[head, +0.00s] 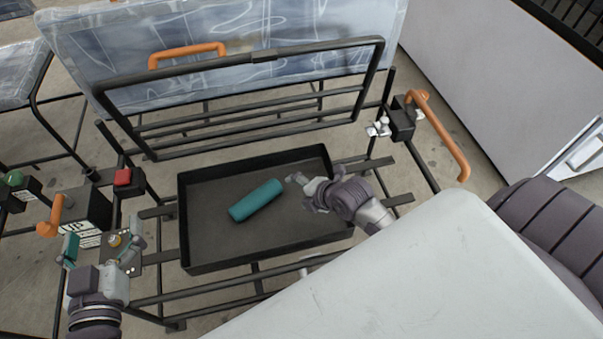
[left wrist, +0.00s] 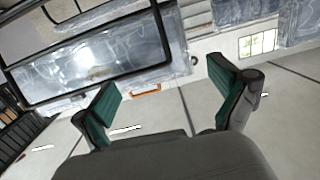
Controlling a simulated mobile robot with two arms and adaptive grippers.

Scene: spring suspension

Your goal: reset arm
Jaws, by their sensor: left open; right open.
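My left gripper (head: 102,248) is at the lower left of the head view, beside the tray and over the left part of the frame. Its two teal-padded fingers stand wide apart, and the left wrist view (left wrist: 164,88) shows nothing between them. My right gripper (head: 303,190) is over the right part of the tray, open, with its fingers toward the teal cylinder. A gap shows between it and the cylinder. The teal cylinder (head: 256,200) lies on its side in the black tray (head: 190,230). I cannot tell the right gripper's exact height above the tray.
A red button box (head: 128,178) is at left, a black box (head: 402,118) at right. A pale grey surface (head: 430,270) fills the lower right. A white cabinet (head: 500,80) stands at upper right.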

